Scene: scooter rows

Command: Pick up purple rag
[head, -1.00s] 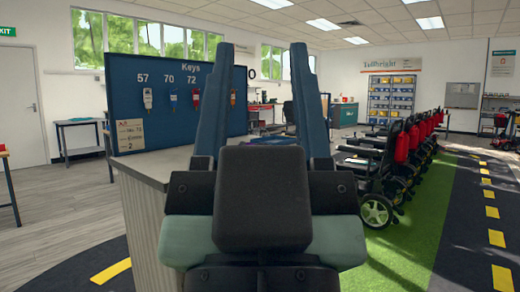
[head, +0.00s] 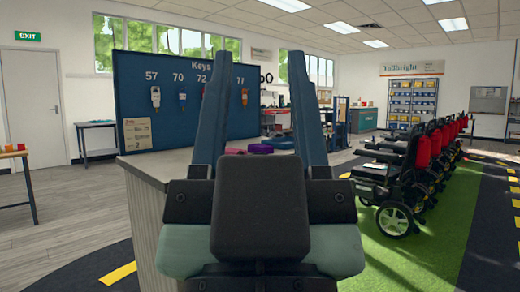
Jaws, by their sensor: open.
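A small folded purple cloth (head: 261,148), which looks like the purple rag, lies on the counter top (head: 172,164) ahead. It shows in the gap between my fingers. My gripper (head: 257,62) is open and empty, its two blue fingers pointing forward from the dark palm. The gripper is on the near side of the cloth and apart from it. The palm hides part of the counter top.
A blue key board (head: 135,85) stands at the counter's left. Several scooters or wheelchairs (head: 395,185) line the right. Green floor (head: 440,235) is clear.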

